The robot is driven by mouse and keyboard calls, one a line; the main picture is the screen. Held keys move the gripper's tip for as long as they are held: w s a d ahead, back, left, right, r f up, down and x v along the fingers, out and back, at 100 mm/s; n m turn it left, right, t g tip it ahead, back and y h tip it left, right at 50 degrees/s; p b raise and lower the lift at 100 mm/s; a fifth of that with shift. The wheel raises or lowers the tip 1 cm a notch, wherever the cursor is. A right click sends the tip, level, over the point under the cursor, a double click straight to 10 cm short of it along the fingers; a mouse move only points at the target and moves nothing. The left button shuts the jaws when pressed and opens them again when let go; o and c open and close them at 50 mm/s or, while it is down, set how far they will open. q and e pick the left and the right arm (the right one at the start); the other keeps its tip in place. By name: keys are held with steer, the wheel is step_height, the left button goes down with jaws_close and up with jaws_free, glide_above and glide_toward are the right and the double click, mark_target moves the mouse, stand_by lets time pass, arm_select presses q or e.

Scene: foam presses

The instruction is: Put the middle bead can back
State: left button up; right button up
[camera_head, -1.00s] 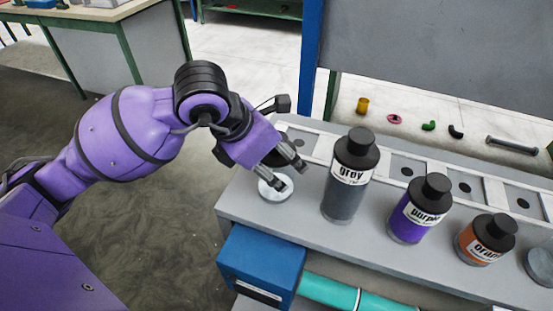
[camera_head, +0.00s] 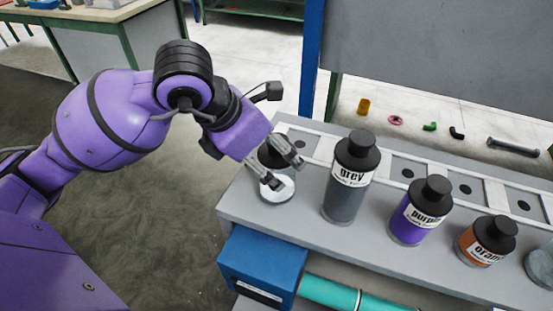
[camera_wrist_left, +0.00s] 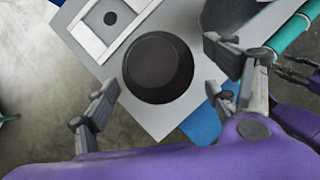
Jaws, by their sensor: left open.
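A row of bead cans with black lids stands on the grey bench: a pale one (camera_head: 279,190) at the left, the grey one (camera_head: 345,195), the purple one (camera_head: 417,217) in the middle, the orange one (camera_head: 482,243), and a pale one (camera_head: 541,265) cut off at the right edge. My left gripper (camera_head: 283,172) is open over the left pale can and partly hides it. In the left wrist view that can's black lid (camera_wrist_left: 158,68) lies between the open fingers, apart from them. Dark fingers with purple parts (camera_wrist_left: 298,72) at the right seem to be my right gripper.
Behind the cans runs a pale rack (camera_head: 408,168) with square bays, each with a dark round hole; the visible ones are empty. A blue box (camera_head: 262,262) and a teal tube (camera_head: 328,292) are below the bench's front edge. A grey panel (camera_head: 440,60) rises behind.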

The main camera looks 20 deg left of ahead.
arm_select(q)
steer(key=v, duration=0.8)
steer(key=shift+r, duration=0.1)
steer(key=shift+s, duration=0.1)
